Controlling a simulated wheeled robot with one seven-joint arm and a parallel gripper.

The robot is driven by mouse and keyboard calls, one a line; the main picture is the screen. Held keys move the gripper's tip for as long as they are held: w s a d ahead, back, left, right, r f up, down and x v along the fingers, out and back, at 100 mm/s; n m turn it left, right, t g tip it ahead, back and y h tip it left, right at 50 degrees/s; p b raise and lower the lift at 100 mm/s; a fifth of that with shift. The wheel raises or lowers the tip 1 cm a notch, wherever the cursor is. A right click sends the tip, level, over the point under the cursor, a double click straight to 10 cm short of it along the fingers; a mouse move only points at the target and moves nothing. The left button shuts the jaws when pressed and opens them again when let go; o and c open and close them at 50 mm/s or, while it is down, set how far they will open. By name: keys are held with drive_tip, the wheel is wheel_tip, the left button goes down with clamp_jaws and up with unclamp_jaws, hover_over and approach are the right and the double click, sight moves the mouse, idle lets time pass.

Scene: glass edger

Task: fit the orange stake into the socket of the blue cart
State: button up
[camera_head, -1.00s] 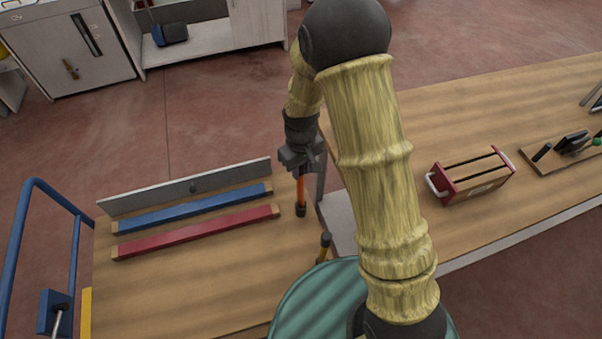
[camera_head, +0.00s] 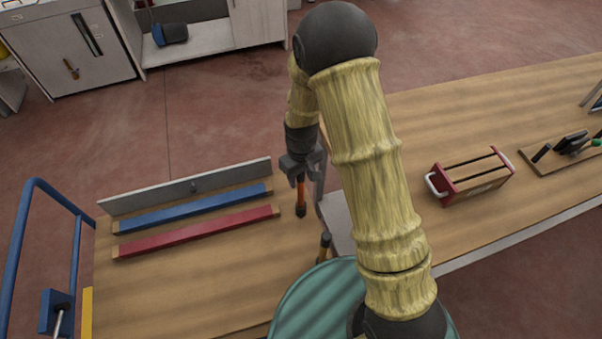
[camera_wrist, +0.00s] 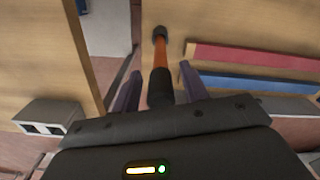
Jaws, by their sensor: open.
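The orange stake (camera_head: 300,197) stands roughly upright at the right edge of the blue cart's wooden deck (camera_head: 190,285). It has dark ends. My gripper (camera_head: 301,181) is open over its upper end. In the wrist view the stake (camera_wrist: 162,52) runs between the two spread fingers of my gripper (camera_wrist: 160,92), with a gap on each side. Its far dark end meets the deck. The socket is hidden at that end, so I cannot tell how deep the stake sits. The cart's blue handle (camera_head: 75,250) is at the left.
Blue (camera_head: 195,208) and red (camera_head: 195,233) bars lie on the deck beside a grey back board (camera_head: 185,188). Another stake (camera_head: 324,247) stands at the near right edge. A wooden table (camera_head: 460,115) with a red caddy (camera_head: 470,178) is close on the right.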

wheel_tip(320, 180, up, 12)
drive_tip(key=shift+r+b, duration=0.1)
drive_tip(key=shift+b, duration=1.05)
drive_tip(key=shift+s, duration=0.1)
drive_tip(key=s+d+r+m+t, duration=0.2)
drive_tip(key=s+d+m, duration=0.4)
drive_tip(key=s+d, duration=0.6)
drive_tip(key=shift+d+r+m+t, duration=0.3)
drive_tip(key=shift+d+r+m, duration=0.1)
drive_tip(key=shift+d+r, duration=0.4)
drive_tip(key=shift+s+a, duration=0.1)
